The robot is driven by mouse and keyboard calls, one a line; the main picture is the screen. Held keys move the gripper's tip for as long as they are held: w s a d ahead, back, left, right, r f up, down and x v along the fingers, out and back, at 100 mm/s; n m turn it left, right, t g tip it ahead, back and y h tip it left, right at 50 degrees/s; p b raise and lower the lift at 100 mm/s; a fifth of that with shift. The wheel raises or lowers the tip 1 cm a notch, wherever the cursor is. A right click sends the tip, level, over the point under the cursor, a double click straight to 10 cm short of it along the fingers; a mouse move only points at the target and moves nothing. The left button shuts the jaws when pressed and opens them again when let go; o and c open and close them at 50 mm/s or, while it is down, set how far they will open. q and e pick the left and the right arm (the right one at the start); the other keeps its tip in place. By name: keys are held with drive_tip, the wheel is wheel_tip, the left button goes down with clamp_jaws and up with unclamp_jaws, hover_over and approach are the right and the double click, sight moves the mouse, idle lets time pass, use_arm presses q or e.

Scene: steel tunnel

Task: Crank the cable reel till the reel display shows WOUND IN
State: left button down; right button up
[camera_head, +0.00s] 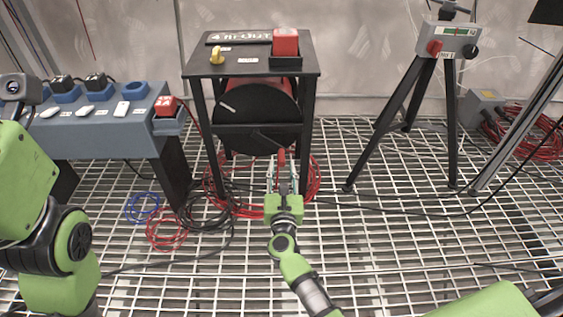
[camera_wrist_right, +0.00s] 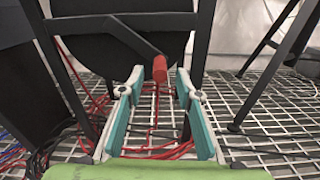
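The cable reel (camera_head: 258,112) is a dark drum in a black frame stand at the centre. Its display (camera_head: 240,37) on the stand's top appears to read 4 m OUT. A black crank arm (camera_wrist_right: 136,40) slants across the drum face down to a red handle (camera_head: 282,157). My right gripper (camera_head: 284,172) is at the reel's front, fingers pointing at the handle. In the right wrist view the fingers are apart, and the handle (camera_wrist_right: 160,68) shows between their tips, nearer the left finger; contact cannot be told.
Red cable coils (camera_head: 316,185) and a black cable (camera_head: 208,213) lie on the grating under and beside the stand. A blue-grey socket bench (camera_head: 80,135) stands left. A tripod (camera_head: 394,120) with a control box (camera_head: 449,40) stands right. The grating between is mostly clear.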

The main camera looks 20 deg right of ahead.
sight(282, 158)
drive_tip(key=b+x, duration=0.1)
drive_tip(key=x, duration=0.4)
drive_tip(key=shift+s, duration=0.1)
clamp_jaws()
